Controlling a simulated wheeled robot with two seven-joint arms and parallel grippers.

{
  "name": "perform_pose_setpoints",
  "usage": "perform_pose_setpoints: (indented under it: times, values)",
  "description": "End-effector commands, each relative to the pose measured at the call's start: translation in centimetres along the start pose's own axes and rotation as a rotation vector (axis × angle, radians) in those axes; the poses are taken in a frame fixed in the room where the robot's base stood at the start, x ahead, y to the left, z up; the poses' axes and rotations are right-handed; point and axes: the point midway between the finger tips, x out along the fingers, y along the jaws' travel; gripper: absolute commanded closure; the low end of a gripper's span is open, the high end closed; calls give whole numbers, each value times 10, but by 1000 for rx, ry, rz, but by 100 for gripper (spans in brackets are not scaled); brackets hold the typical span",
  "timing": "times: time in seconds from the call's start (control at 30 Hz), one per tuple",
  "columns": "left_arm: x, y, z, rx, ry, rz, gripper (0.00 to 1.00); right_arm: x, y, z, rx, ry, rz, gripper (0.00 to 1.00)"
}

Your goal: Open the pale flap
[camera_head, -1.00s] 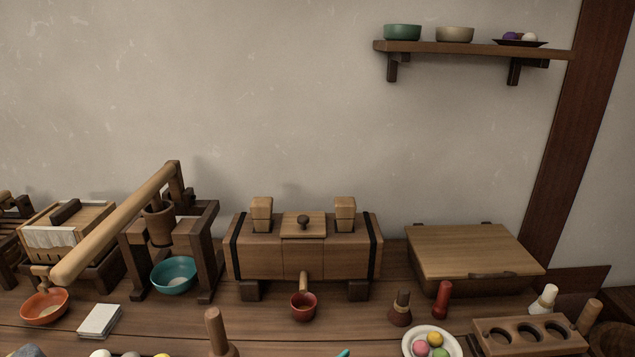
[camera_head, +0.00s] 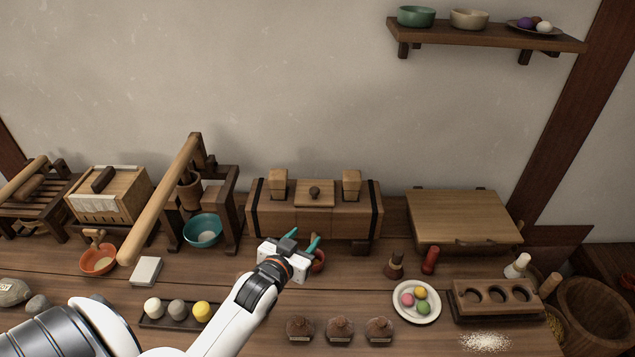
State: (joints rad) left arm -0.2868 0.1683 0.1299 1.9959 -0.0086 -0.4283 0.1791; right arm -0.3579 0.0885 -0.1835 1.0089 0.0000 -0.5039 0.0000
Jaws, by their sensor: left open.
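The pale flap (camera_head: 462,215) is a broad, light wooden lid on a low box at the right of the bench. It lies flat and closed, with a dark handle along its front edge and small dark hinges at its back. My left gripper (camera_head: 303,241) is open, with teal fingertips pointing away from me. It is left of the flap and apart from it, in front of the wooden press box (camera_head: 316,211). It partly hides a small red cup (camera_head: 319,262). Nothing shows between its fingers. My right gripper is out of view.
A dark stopper (camera_head: 395,266) and a red one (camera_head: 430,261) stand before the flap. A plate of coloured balls (camera_head: 416,313) and a holed wooden block (camera_head: 497,314) are nearer. Three brown lumps (camera_head: 339,330) line the front. A shelf (camera_head: 480,36) hangs above.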

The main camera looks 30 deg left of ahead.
Motion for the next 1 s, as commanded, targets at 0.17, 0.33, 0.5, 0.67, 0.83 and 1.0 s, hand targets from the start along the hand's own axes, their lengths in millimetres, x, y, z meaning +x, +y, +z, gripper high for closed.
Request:
perform_pose_setpoints:
  times: [0.17,0.33,0.5,0.67,0.83,1.0]
  values:
    - [18,23,29,-26,-180,20,54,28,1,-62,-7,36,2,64]
    - [23,32,42,-37,-258,25,54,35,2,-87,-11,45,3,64]
    - [36,34,48,-37,-269,25,54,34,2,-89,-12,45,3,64]
    - [64,34,56,-37,-269,25,54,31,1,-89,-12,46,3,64]
    - [98,36,65,-36,-268,25,54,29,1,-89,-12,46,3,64]
    - [124,36,71,-36,-266,25,54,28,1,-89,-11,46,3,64]
